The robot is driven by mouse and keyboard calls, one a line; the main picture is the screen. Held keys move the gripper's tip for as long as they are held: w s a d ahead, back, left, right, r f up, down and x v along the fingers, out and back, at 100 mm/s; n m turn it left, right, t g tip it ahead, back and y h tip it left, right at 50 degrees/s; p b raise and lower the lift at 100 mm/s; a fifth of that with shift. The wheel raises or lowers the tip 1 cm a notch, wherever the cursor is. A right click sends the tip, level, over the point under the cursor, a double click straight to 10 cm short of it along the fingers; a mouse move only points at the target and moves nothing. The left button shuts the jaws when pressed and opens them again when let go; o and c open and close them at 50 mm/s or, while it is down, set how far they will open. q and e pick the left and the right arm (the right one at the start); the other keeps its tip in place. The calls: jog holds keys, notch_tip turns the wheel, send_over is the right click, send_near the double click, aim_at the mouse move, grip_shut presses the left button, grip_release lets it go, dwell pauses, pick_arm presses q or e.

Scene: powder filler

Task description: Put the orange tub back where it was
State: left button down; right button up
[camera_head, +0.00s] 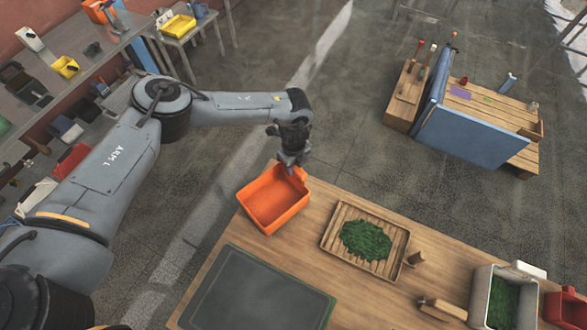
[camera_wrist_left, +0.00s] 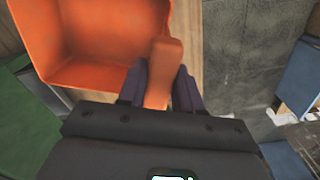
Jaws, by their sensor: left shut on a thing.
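The orange tub (camera_head: 273,205) is an open, empty box at the far left corner of the wooden table. In the left wrist view the tub (camera_wrist_left: 105,40) fills the upper left, with a tab-like handle on its near side. My left gripper (camera_head: 291,172) is at the tub's far rim. In the left wrist view the dark fingers of my left gripper (camera_wrist_left: 159,88) stand either side of the handle and are shut on it. I cannot tell whether the tub touches the table. My right gripper is not in view.
A dark mat (camera_head: 255,290) lies in front of the tub on the wooden table (camera_head: 375,300). A wooden tray (camera_head: 330,235) with green powder is to its right. A white bin (camera_head: 478,300) and red tub (camera_head: 566,308) stand farther right.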

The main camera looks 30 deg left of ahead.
pick_arm(q)
notch_tip(320, 180, down, 3)
jog(key=shift+r+p, duration=0.1)
jog(key=shift+p, duration=0.3)
jog(key=shift+f, duration=0.35)
jog(key=c, duration=0.8)
grip_release()
jog(key=shift+o, duration=0.2)
jog(key=shift+r, duration=0.65)
notch_tip(320, 180, up, 10)
jog(key=shift+r+b, duration=0.1)
jog(key=shift+b, duration=0.85)
jog(key=shift+r, duration=0.4)
